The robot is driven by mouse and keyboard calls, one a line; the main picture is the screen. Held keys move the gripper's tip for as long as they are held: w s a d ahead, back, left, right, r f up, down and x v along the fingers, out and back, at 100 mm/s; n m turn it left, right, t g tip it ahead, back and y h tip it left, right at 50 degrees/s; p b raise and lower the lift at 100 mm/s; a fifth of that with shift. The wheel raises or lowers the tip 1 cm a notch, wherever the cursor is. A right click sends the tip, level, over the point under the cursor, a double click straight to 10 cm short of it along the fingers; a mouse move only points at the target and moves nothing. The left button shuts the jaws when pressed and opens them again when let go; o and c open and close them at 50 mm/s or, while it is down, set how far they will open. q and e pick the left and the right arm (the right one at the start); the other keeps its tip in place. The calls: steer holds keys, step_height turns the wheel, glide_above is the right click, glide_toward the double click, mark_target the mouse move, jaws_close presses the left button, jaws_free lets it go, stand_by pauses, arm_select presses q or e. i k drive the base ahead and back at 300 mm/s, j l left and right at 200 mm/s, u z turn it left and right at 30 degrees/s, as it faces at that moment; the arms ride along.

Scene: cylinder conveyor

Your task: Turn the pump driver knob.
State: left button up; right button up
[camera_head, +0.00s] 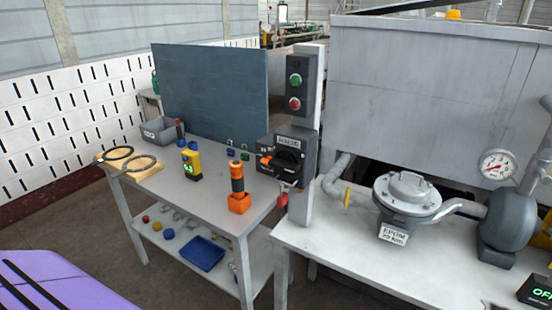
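A black box with a green "OFF" display (537,292) sits on the right bench at the bottom right, cut by the picture edge. No knob shows on its visible part. A rounded grey pump-like body (508,222) stands behind it. A dark switch box with a black rotary knob (288,160) and a small label is mounted at the grey post. I cannot tell from the labels which of these is the pump driver. Neither of my grippers is in view.
The right bench (330,245) carries a round lidded grey vessel (408,195) with pipes. A gauge (497,164) is behind it. The left table (205,200) holds an orange tool (238,190), a yellow meter (191,164) and a grey bin (158,131). The right bench's front is clear.

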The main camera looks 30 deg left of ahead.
mark_target(264, 160)
steer(key=u, duration=1.05)
